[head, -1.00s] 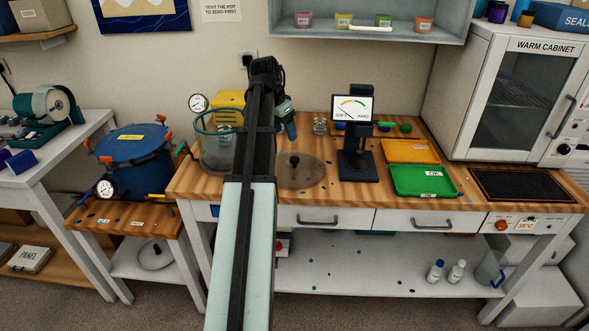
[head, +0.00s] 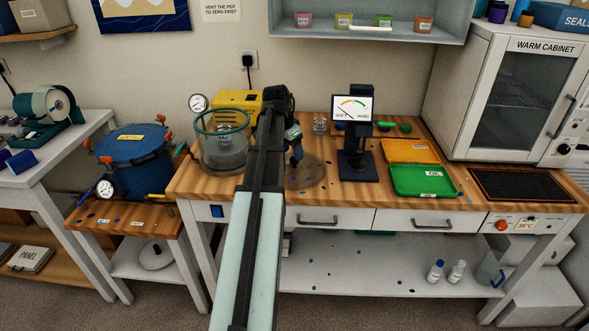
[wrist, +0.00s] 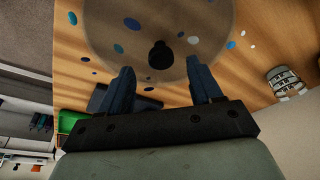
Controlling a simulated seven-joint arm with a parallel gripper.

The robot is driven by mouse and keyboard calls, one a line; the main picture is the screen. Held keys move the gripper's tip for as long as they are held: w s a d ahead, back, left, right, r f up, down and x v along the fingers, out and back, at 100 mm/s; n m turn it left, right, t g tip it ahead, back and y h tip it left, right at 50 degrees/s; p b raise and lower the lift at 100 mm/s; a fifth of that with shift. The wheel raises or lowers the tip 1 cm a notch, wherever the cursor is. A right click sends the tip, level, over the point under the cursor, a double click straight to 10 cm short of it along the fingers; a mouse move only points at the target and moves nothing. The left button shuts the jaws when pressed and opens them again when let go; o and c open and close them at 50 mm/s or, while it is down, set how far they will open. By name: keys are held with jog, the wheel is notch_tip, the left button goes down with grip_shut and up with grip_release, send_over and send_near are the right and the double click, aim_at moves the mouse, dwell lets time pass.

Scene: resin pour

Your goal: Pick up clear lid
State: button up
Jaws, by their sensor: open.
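The clear lid (head: 310,174) is a see-through round disc lying flat on the wooden bench, right of the glass chamber. My gripper (head: 295,157) is over it in the head view, covering most of its knob. In the wrist view the lid (wrist: 105,38) shows as a faint disc with a dark round knob (wrist: 160,54) at its middle. My gripper (wrist: 162,70) is open, its two blue fingers apart. The knob lies between the finger lines, a little beyond the tips. Whether the fingers touch the lid cannot be told.
The glass chamber with a green rim (head: 222,155) stands left of the lid. A gauge stand (head: 357,140) is close on the right, then orange (head: 410,151) and green trays (head: 423,180).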

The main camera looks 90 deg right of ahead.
aim_at(294, 158)
jog(key=shift+x, duration=2.5)
jog(key=shift+d, duration=0.1)
jog(key=shift+c, duration=0.3)
grip_shut()
